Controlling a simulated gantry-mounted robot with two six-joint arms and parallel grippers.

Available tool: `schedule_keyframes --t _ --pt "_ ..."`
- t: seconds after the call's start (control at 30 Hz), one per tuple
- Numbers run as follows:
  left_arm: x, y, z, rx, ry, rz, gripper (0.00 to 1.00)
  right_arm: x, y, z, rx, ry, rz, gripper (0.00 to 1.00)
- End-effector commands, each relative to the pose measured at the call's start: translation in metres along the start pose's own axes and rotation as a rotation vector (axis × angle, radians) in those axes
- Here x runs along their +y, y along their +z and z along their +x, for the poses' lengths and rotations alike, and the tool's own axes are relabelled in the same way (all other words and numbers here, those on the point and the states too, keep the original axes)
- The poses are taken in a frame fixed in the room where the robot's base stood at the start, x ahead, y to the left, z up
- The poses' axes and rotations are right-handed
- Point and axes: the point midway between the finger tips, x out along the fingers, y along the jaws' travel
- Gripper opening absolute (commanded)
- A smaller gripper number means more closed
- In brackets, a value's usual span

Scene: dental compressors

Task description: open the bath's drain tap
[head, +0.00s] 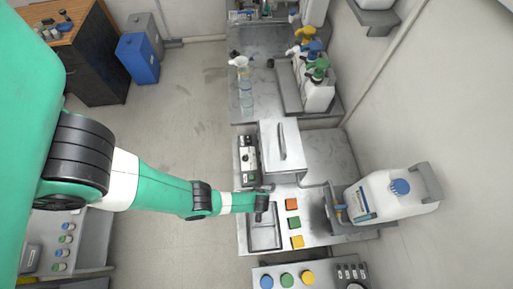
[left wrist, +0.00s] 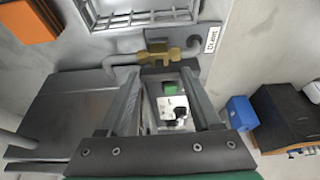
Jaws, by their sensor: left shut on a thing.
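The bath (head: 265,240) is a steel basin set in the bench, with a wire mesh inside it that shows in the left wrist view (left wrist: 130,12). The drain tap (left wrist: 170,53) is a brass body on a grey pipe beside the bath, next to a white label (left wrist: 211,39) that seems to read DRAIN. My left gripper (head: 262,212) is over the bath's far edge. In the left wrist view its fingertips (left wrist: 163,72) are at the tap, shut on its dark handle. The handle is mostly hidden by the fingers. The tap is hidden in the head view.
A white canister (head: 385,195) stands farther right. A control box (head: 247,160) and a lidded steel unit (head: 280,145) stand beyond.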

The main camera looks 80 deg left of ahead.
Motion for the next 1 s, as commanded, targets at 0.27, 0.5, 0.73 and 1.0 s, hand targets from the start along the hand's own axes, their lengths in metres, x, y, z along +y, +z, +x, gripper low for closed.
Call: schedule_keyframes --t 0.27,0.5,0.73,1.0 --pt "-0.0001 0.0004 -0.0003 -0.002 -0.005 -0.011 0.09 0.0000 -0.0004 0.0004 0.000 0.000 0.000 0.50" --pt "0.0001 0.0001 -0.0007 -0.002 -0.004 -0.012 0.78 0.0000 -0.0005 0.0006 0.000 0.000 0.000 0.50" --pt "0.0002 -0.0001 -0.0007 -0.001 -0.004 -0.010 0.95 0.0000 -0.0005 0.0006 0.000 0.000 0.000 0.50" --pt "0.0001 -0.0030 -0.0096 -0.001 -0.004 -0.010 0.95 0.0000 -0.0069 0.0076 0.000 0.000 0.000 0.50"
